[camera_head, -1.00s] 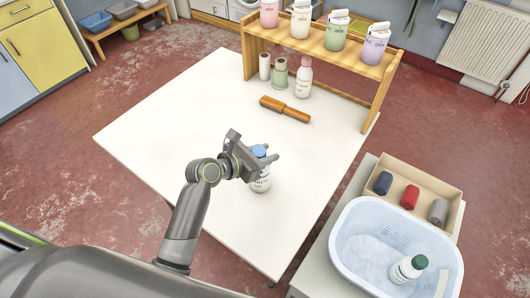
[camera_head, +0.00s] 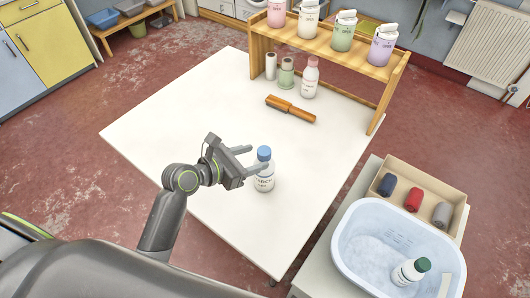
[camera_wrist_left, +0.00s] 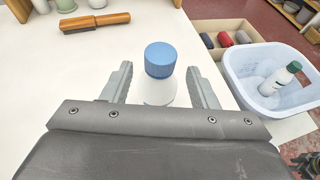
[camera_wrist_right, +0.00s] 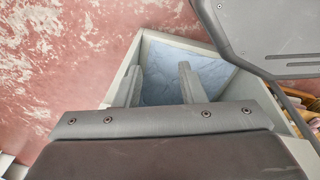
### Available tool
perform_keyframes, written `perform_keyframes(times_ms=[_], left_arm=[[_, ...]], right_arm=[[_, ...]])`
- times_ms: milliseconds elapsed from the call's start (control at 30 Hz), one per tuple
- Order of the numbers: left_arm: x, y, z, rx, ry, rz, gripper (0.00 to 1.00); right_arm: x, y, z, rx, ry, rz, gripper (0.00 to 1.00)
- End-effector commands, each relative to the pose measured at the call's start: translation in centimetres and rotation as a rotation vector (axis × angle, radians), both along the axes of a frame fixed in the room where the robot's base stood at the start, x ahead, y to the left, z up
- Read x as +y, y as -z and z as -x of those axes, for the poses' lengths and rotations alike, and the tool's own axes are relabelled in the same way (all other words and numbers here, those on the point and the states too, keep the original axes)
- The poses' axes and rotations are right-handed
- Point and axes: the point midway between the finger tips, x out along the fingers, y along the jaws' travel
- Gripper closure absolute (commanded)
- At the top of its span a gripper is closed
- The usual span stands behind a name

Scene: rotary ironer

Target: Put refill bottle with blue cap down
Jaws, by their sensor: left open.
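The refill bottle with blue cap (camera_head: 264,172) stands upright on the white table (camera_head: 200,130), near its front right part. Its blue cap (camera_wrist_left: 160,59) and white body also show in the left wrist view, just beyond and between the fingertips. My left gripper (camera_head: 247,158) is open, its fingers pointing at the bottle from the left. My right gripper (camera_wrist_right: 156,82) is open and empty over a grey bin with a pale blue inside (camera_wrist_right: 175,75). My right gripper does not show in the head view.
A brush with a wooden handle (camera_head: 290,109) lies behind the bottle. A wooden rack (camera_head: 330,50) with several bottles stands at the back. At right are a box of rolled cloths (camera_head: 448,188) and a blue-white tub (camera_head: 345,255) holding a green-capped bottle (camera_head: 411,271).

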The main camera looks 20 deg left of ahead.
Motion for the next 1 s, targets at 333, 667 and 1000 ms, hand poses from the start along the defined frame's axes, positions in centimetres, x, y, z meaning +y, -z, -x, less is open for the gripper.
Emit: perform_keyframes(times_ms=[333,667,1000], left_arm=[[2.7,-1.8,3.6,0.0,0.0,-0.003,0.46],[2.9,-2.0,4.0,0.001,0.0,0.0,0.46],[2.9,-1.9,4.0,-0.002,0.003,-0.009,0.46]], right_arm=[[0.0,-0.2,0.0,0.0,0.0,0.0,0.64],[0.0,-0.2,0.0,0.001,0.0,0.0,0.64],[0.0,-0.2,0.0,0.001,0.0,0.0,0.64]])
